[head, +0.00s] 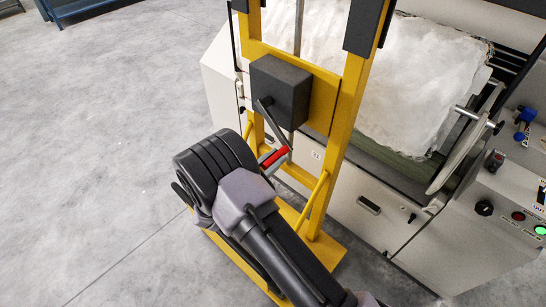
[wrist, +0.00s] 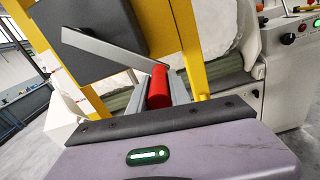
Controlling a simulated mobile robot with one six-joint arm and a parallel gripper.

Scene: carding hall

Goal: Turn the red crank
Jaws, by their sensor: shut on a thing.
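The red crank handle (head: 275,156) is at the end of a grey crank arm (head: 265,112) that runs down from a dark box on a yellow frame. My gripper (head: 268,160) is shut on the red handle, seen at the middle of the head view. In the wrist view the red handle (wrist: 159,88) lies between my two grey fingers, with the crank arm (wrist: 115,48) running up to the left from its far end. Part of the handle is hidden by my gripper in the head view.
The dark gearbox (head: 280,90) is mounted on the yellow frame (head: 347,115), close above my gripper. A carding machine with white fibre (head: 415,75) stands behind, with a control panel (head: 510,200) at right. Open grey floor (head: 90,130) lies to the left.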

